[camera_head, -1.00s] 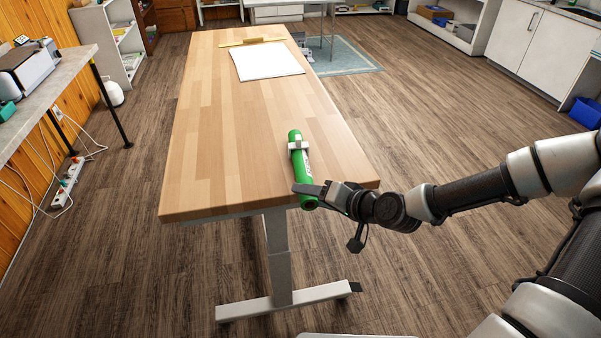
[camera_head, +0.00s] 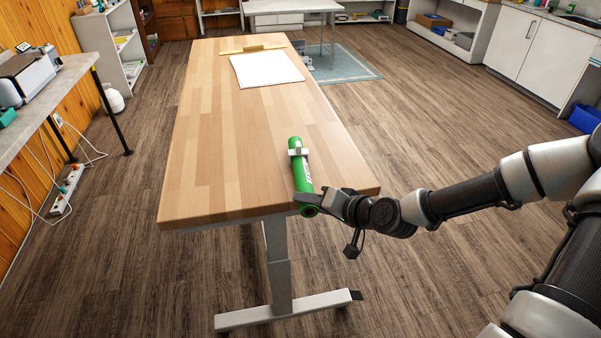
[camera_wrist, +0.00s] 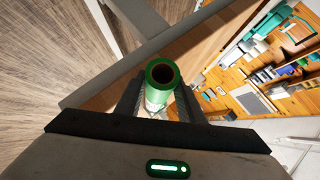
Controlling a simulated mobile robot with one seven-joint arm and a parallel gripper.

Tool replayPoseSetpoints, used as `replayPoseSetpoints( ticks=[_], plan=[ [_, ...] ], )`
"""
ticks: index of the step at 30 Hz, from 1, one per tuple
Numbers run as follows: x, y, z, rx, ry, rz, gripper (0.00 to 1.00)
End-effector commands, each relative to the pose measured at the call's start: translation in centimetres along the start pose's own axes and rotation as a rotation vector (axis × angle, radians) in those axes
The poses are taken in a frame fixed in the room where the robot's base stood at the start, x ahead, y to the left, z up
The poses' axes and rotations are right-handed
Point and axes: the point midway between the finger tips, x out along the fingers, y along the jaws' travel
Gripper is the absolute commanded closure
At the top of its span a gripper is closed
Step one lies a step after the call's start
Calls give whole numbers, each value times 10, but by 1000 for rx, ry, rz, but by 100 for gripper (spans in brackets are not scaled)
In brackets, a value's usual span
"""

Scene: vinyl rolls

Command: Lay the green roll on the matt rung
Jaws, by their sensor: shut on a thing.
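The green roll (camera_head: 303,176) lies on the near end of the wooden table, its near end at the front edge. A pale band or clip (camera_head: 298,152) crosses it near its far end. My gripper (camera_head: 318,203) is shut on the roll's near end. In the wrist view the green roll (camera_wrist: 160,82) stands end-on, its dark hollow core facing the camera, between the two fingers of my gripper (camera_wrist: 160,100). I cannot make out a matt rung in either view.
The wooden table (camera_head: 235,130) is mostly bare. A white sheet (camera_head: 266,68) and a yellow ruler-like strip (camera_head: 252,49) lie towards its far end. A side bench (camera_head: 45,95) stands at the left, with floor between.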

Motion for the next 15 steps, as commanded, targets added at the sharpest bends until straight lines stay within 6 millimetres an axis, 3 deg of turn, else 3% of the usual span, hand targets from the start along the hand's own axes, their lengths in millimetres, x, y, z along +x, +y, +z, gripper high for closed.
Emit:
replayPoseSetpoints(
  ticks=[15],
  plan=[
    [-3,-5,-4,-1,1,-1,100]
  ],
)
